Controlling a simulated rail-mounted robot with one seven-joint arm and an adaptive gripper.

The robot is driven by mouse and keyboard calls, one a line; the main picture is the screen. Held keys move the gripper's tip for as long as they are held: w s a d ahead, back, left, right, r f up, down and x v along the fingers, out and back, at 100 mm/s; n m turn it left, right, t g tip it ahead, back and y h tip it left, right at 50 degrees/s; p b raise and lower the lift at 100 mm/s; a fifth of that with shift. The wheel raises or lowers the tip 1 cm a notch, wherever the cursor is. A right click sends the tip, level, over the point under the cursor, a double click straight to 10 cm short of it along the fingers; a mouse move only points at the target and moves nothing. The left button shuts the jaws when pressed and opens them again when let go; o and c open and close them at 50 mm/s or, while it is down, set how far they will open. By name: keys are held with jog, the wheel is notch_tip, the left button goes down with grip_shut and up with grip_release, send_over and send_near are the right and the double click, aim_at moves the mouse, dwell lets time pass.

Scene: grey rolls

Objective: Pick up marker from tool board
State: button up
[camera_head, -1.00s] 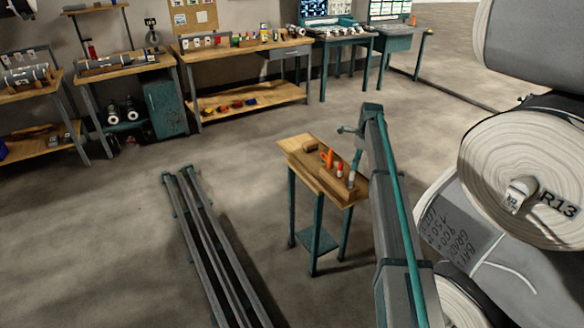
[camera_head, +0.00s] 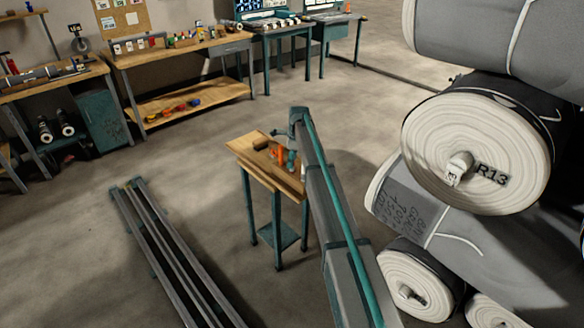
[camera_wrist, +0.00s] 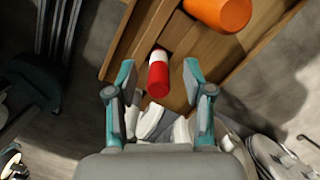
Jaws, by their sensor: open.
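In the wrist view, a red-and-white cylinder (camera_wrist: 158,76), which looks like the marker, stands at the wooden tool board (camera_wrist: 122,50). My gripper (camera_wrist: 157,73) is open, with one teal finger on each side of the cylinder and visible gaps to both. An orange cylinder (camera_wrist: 219,11) is beyond the fingertips at the top. In the head view, the board (camera_head: 250,160) is on a small stand, and teal fingers (camera_head: 291,160) show over its right part. The arm hides some of the board, and I cannot make out the marker there.
White pieces (camera_wrist: 150,121) lie low between the fingers in the wrist view; I cannot tell what they are. Large grey rolls (camera_head: 476,150) are stacked to the right. Metal rails (camera_head: 165,245) lie on the floor at left. A workbench (camera_head: 180,55) stands behind, with open floor between.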

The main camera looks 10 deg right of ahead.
jog(key=shift+a+f, duration=0.2)
jog(key=shift+f, duration=1.25)
grip_shut()
jog(key=shift+r, duration=0.15)
notch_tip(320, 180, up, 10)
jog(key=shift+f+b, duration=0.1)
jog(key=shift+b, duration=0.95)
